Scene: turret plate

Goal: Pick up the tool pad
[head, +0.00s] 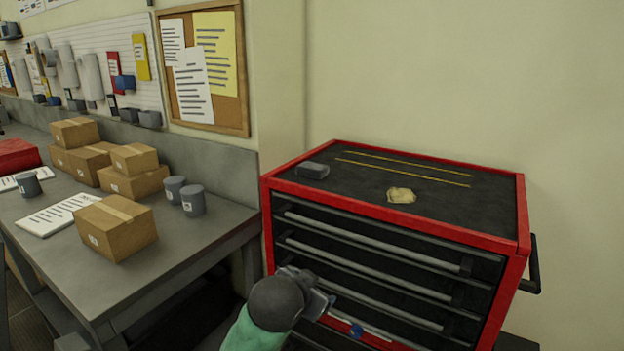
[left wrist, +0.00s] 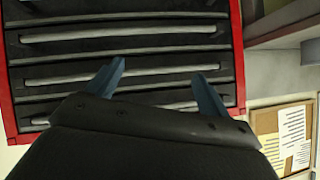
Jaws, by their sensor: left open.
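A dark grey block (head: 312,170), which may be the tool pad, lies on the black top of the red tool cabinet near its back left. A small tan, cloth-like piece (head: 401,195) lies near the middle of that top; I cannot tell for sure which is the pad. My left gripper (head: 344,315) is in front of the cabinet drawers, below the top and apart from both items. In the left wrist view its blue fingers (left wrist: 160,72) are spread and empty, facing the drawer handles. My right gripper is not in view.
The red cabinet (head: 400,229) has several drawers with long bar handles and a side handle (head: 533,265). Two thin yellow strips (head: 405,168) lie on its top, which is otherwise largely clear. A grey workbench (head: 190,245) at left holds boxes (head: 117,228) and cups (head: 193,200).

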